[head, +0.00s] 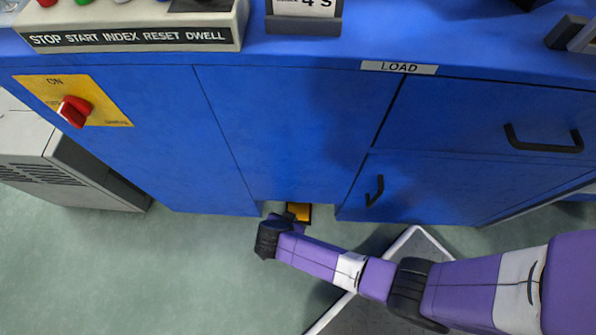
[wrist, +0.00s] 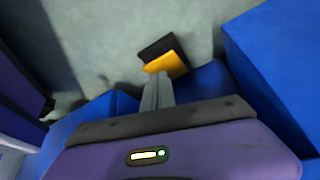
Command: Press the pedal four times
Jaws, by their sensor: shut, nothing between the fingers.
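The pedal (head: 299,211) is a small yellow-orange plate in the recess at the foot of the blue cabinet, partly hidden behind my arm's end in the head view. In the wrist view the pedal (wrist: 168,62) shows a yellow-orange face with a black part beside it. My gripper (wrist: 154,80) is shut and empty, its grey fingers pointing at the pedal with the tips close to its near edge. Whether they touch it I cannot tell. In the head view the fingers are hidden by the wrist.
The blue cabinet (head: 280,130) flanks the recess on both sides. It bears a red knob (head: 74,111) on a yellow plate, and black door handles (head: 374,191). A grey mat (head: 372,302) with a pale rim lies under my arm.

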